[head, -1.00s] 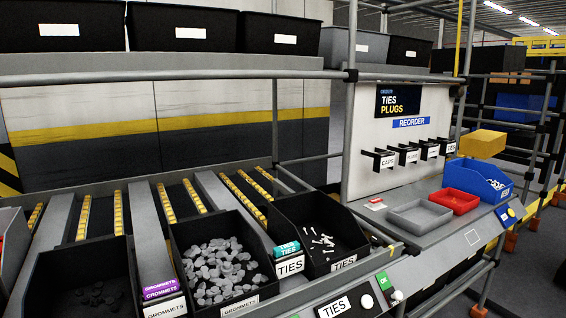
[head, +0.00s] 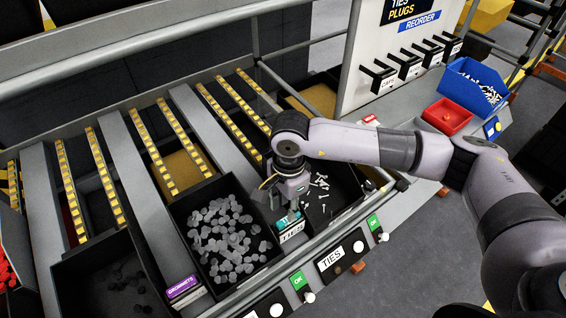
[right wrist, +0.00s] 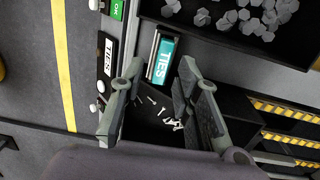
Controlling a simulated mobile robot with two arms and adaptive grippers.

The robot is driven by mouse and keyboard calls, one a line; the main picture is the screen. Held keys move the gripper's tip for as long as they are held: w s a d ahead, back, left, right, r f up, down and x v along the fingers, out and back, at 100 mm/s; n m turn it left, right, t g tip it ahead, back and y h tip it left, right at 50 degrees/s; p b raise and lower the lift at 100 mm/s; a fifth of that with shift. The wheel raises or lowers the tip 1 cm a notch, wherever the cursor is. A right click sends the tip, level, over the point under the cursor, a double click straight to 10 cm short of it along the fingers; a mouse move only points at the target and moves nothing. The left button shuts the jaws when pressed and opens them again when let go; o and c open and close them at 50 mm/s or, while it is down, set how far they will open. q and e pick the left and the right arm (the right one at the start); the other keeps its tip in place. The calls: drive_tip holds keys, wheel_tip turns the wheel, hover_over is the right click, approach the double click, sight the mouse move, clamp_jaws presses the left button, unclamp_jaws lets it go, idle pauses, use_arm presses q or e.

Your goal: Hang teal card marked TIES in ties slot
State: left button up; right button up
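The teal TIES card (head: 288,218) sits at the front left corner of the black ties bin (head: 345,205), above a white TIES label. In the right wrist view the teal card (right wrist: 163,60) lies between and just beyond the two fingertips. My right gripper (right wrist: 160,72) is open and points down at it, with nothing held. In the head view my right gripper (head: 284,200) is just above the card and partly hides the bin. The row of black card slots is on the white board; the rightmost slot (head: 451,44) carries a label too small to read now. My left gripper is not in view.
A bin of grey discs (head: 225,240) stands left of the card, with a purple grommets card (head: 182,287) at its left.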

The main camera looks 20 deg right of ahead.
drive_tip(key=shift+w+d+r, duration=0.4)
drive_tip(key=shift+w+d, duration=0.25)
drive_tip(key=shift+f+b, duration=1.15)
drive_tip(key=shift+f, duration=1.55)
wheel_tip(320, 180, down, 3)
drive_tip(key=b, duration=0.3)
drive_tip(key=shift+r+b, duration=0.2)
drive_tip(key=shift+b, duration=0.1)
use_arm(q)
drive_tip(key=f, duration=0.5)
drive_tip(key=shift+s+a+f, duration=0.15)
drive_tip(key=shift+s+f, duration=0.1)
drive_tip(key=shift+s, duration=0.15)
use_arm(e)
clamp_jaws()
use_arm(q)
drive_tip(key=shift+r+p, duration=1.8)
drive_tip(key=shift+p, duration=0.1)
use_arm(e)
wheel_tip(320, 180, up, 10)
drive_tip(key=shift+f, duration=0.2)
